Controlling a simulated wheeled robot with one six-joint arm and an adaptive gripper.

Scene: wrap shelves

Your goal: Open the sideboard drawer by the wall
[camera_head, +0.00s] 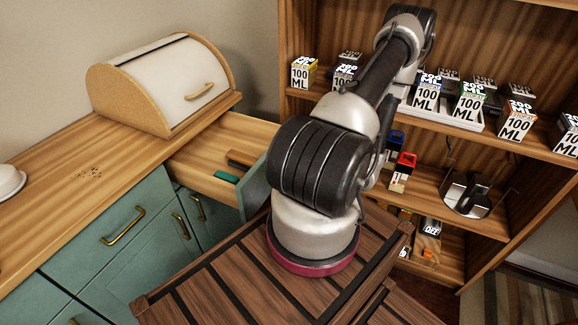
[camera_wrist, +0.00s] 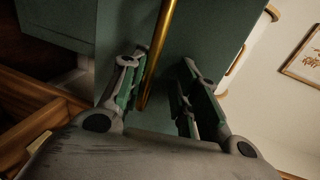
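The sideboard (camera_head: 130,210) has green fronts and a wooden top. Its drawer by the wall (camera_head: 204,183) is pulled out, and its inside shows, with a green item (camera_head: 226,177) and a brown item (camera_head: 240,158) in it. The drawer's green front is partly hidden behind my arm in the head view. In the wrist view, my gripper (camera_wrist: 162,88) is open before a green front (camera_wrist: 215,35). A brass bar handle (camera_wrist: 158,50) runs between the fingers, close to the left one, with a clear gap to the right one. My gripper is hidden in the head view.
A bread box (camera_head: 165,85) stands on the sideboard top. To the right, a wooden shelf unit (camera_head: 480,140) holds several small boxes marked 100 ML and a white tray. A framed picture (camera_wrist: 302,58) hangs on the wall in the wrist view.

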